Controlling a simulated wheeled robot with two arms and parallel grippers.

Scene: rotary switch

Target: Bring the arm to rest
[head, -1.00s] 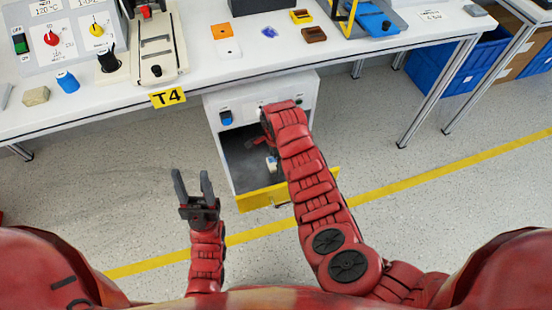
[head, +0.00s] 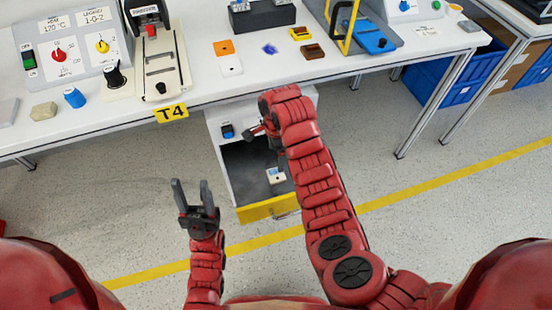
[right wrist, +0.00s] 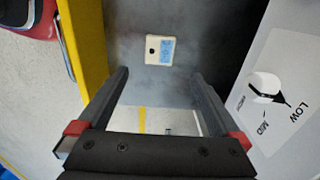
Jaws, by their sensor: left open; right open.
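The rotary switch (right wrist: 265,85) is a round white knob with a black pointer on a white panel marked LOW, MID and HIGH. The pointer's long end lies toward LOW. My right arm hides this switch in the head view. My right gripper (right wrist: 160,76) is open and empty, to the left of the switch and apart from it. In the head view, my right gripper (head: 258,132) is partly hidden by its arm, above the open drawer of the cabinet. My left gripper (head: 195,196) is open and empty, pointing up, left of the drawer.
The open drawer (head: 268,209) has a yellow front and holds a small white device with a blue screen (right wrist: 166,50). A blue knob (head: 227,130) sits on the cabinet. The white workbench (head: 215,88) above carries panels and small parts. Open floor surrounds the drawer.

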